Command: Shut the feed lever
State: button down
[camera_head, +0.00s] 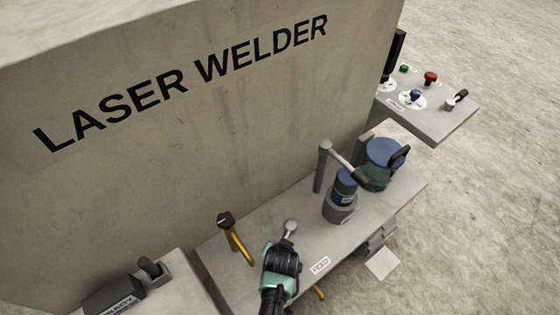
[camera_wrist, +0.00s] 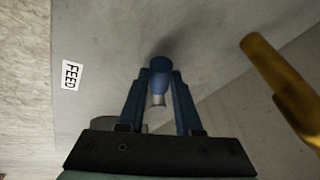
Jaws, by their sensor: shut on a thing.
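The feed lever (camera_wrist: 160,66) shows in the wrist view as a short blue cylinder with a pale metal part below it. My gripper (camera_wrist: 160,82) is shut on it, with one finger on each side. In the head view my gripper (camera_head: 287,240) is low over the grey bench, and a grey round-ended piece (camera_head: 290,227) shows just beyond it. My gripper and wrist hide the rest of the lever there. The FEED label (camera_head: 320,265) is on the bench to the right of my gripper; it also shows at left in the wrist view (camera_wrist: 71,75).
An orange post with a black top (camera_head: 236,240) stands close left of my gripper. A blue-topped microscope-like unit (camera_head: 342,195) and a blue round pot (camera_head: 383,165) stand to the right on the bench (camera_head: 210,256). The LASER WELDER wall (camera_head: 200,140) rises behind.

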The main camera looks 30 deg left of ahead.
jog(key=shift+a+r, duration=0.1)
jog(key=c, duration=0.6)
grip_release()
jog(key=p+v, duration=0.1)
jog(key=v, duration=1.1)
jog(key=shift+r, duration=0.35)
jog(key=shift+s, duration=0.1)
